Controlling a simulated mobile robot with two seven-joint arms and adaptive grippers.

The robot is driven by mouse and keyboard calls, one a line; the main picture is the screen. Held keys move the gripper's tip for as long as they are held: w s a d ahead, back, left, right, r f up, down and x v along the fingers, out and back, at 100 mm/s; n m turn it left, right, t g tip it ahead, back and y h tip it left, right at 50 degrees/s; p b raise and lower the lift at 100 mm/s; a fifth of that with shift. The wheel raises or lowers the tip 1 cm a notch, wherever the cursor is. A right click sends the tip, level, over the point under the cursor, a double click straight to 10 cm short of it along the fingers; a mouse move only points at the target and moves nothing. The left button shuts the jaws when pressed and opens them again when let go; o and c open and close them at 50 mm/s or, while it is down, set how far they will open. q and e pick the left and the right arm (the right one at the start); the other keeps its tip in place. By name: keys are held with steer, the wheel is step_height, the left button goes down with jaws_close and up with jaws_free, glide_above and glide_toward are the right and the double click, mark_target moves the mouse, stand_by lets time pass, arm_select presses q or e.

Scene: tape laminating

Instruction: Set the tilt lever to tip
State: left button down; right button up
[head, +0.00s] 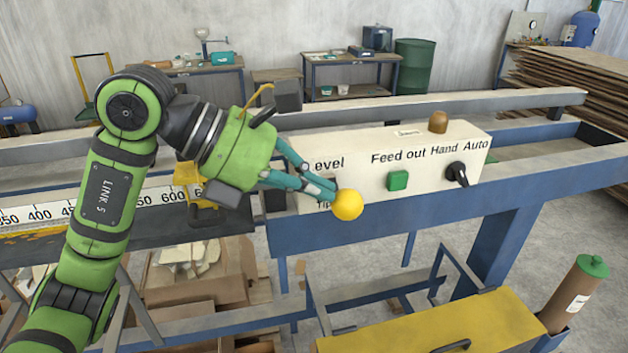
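The tilt lever shows as a yellow ball knob (347,205) at the left part of the white control panel (440,140). The word Level stands above and left of the knob, and a partly covered label sits lower beside it. My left gripper (325,187), with teal fingers, reaches in from the left. Its fingers converge right at the knob and appear shut on the lever. The lever's shaft is hidden behind the knob and fingers. My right gripper is not in view.
The panel also has a green Feed out button (398,180), a black Hand/Auto knob (457,174) and an orange-brown dome (438,122) on top. Blue machine rails (555,180) run beside it. A yellow-topped unit (430,330) stands in front.

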arm_select(q)
step_height(320, 180, down, 7)
steer(key=s+m+t+y+b, duration=0.1)
steer(key=m+t+b, duration=0.3)
steer(key=b, duration=1.4)
steer(key=shift+s+d+m+t, duration=0.4)
steer(key=shift+s+t, duration=0.25)
steer(key=shift+t, duration=0.15)
steer(key=shift+r, duration=0.8)
